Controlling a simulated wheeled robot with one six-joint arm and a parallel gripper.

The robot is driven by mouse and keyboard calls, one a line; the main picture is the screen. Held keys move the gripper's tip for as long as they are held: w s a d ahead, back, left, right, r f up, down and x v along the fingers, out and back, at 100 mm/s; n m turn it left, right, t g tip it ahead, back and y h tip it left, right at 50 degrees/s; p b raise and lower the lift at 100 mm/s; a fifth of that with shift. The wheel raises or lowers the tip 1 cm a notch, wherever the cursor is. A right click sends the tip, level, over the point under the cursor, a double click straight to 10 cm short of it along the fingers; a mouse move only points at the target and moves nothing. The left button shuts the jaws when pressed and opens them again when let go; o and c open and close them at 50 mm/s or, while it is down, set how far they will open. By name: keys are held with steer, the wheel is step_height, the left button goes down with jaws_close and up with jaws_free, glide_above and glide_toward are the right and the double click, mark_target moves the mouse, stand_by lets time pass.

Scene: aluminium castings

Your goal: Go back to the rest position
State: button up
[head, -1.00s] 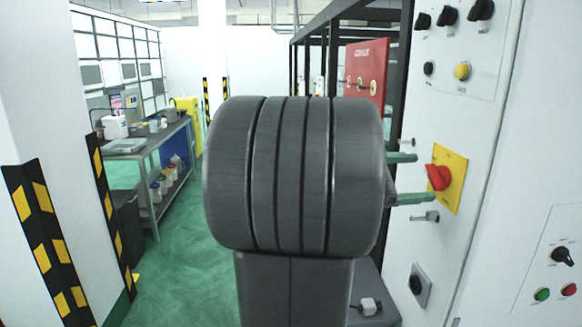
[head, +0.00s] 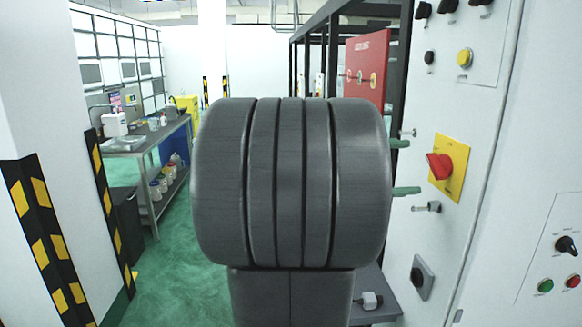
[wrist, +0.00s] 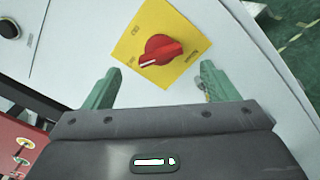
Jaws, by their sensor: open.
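My gripper (wrist: 158,88) shows in the wrist view with its two green fingers apart and nothing between them. A red rotary switch (wrist: 160,51) on a yellow plate (wrist: 188,62) lies beyond the fingertips, clear of them. In the head view the red switch (head: 439,166) sits on the white cabinet front (head: 480,200), right of my arm. Only parts of the green fingers (head: 402,167) show there, pointing right, with a gap between the tips and the switch. My dark grey arm hides the rest of the gripper.
The cabinet also carries black knobs, a yellow button (head: 464,58), and green and red buttons (head: 545,286). A red panel (head: 367,68) stands behind. A workbench (head: 152,140) and striped pillar guards (head: 42,225) are on the left. Green floor (head: 180,270) is free between.

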steer(key=a+m+b, duration=0.1)
steer(key=a+b, duration=0.1)
steer(key=a, duration=0.5)
steer(key=shift+a+m+b, duration=0.3)
steer(key=shift+a+m, duration=0.05)
steer(key=shift+m, duration=0.05)
